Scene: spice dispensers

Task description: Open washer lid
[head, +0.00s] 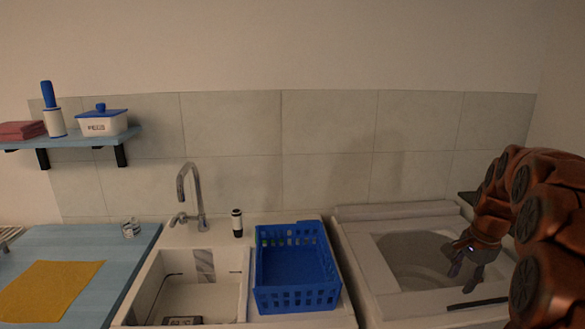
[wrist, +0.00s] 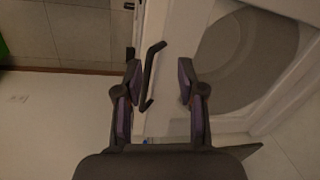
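The white top-loading washer (head: 350,235) stands at the right in the head view. Its lid appears closed, with a see-through window (head: 425,258) over the round grey drum; the window also fills the right of the wrist view (wrist: 250,60). A black bar handle (head: 478,303) is near the lid's front edge. My gripper (head: 465,265) hangs above the washer's right part. In the wrist view my gripper (wrist: 159,78) is open, with the handle (wrist: 152,72) showing between the fingertips, nearer the left one. I cannot tell whether they touch.
Left of the washer is a white sink (head: 190,280) with a blue basket (head: 297,298), a faucet (head: 198,200) and a small dark bottle (head: 237,223). A blue counter (head: 75,240) holds a yellow cloth (head: 50,290). A tiled wall (head: 330,150) stands behind.

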